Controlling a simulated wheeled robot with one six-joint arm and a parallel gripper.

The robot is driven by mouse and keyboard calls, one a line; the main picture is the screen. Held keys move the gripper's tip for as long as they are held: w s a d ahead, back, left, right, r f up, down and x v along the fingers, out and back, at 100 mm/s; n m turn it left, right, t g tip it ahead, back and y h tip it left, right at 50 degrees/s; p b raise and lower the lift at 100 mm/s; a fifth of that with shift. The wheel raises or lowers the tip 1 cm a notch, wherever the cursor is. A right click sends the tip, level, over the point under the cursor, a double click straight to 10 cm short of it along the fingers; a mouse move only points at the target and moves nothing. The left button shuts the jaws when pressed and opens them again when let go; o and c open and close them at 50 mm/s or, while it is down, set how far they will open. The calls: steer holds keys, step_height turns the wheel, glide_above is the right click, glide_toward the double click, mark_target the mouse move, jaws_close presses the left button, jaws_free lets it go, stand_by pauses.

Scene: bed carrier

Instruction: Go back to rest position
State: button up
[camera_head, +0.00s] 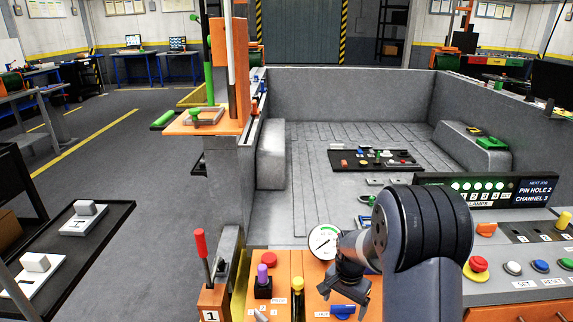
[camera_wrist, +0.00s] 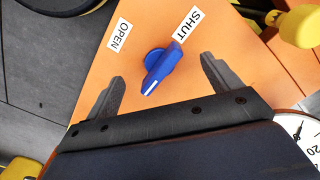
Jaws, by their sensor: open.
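My gripper (camera_head: 345,293) is at the orange panel in the lower middle of the head view, under my dark arm. In the wrist view its two dark fingers (camera_wrist: 163,70) are apart. A blue knob (camera_wrist: 160,67) shows between them, with a gap on each side and neither finger visibly touching it. The knob is slanted, its white-marked end toward the lower left and its other end toward the SHUT label (camera_wrist: 189,28). The OPEN label (camera_wrist: 119,35) is left of it. The knob also shows just below my gripper in the head view (camera_head: 342,313).
A round gauge (camera_head: 323,242), a purple knob (camera_head: 263,274) and a red-handled lever (camera_head: 201,244) stand close by. A console with a red button (camera_head: 478,265) is at the right. An orange post (camera_head: 237,70) rises left of the grey truck bed (camera_head: 310,195).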

steer(key=m, duration=0.6)
steer(key=shift+p, duration=0.3)
steer(key=shift+m, duration=0.3)
step_height(320, 180, up, 8)
steer(key=shift+f, duration=0.1)
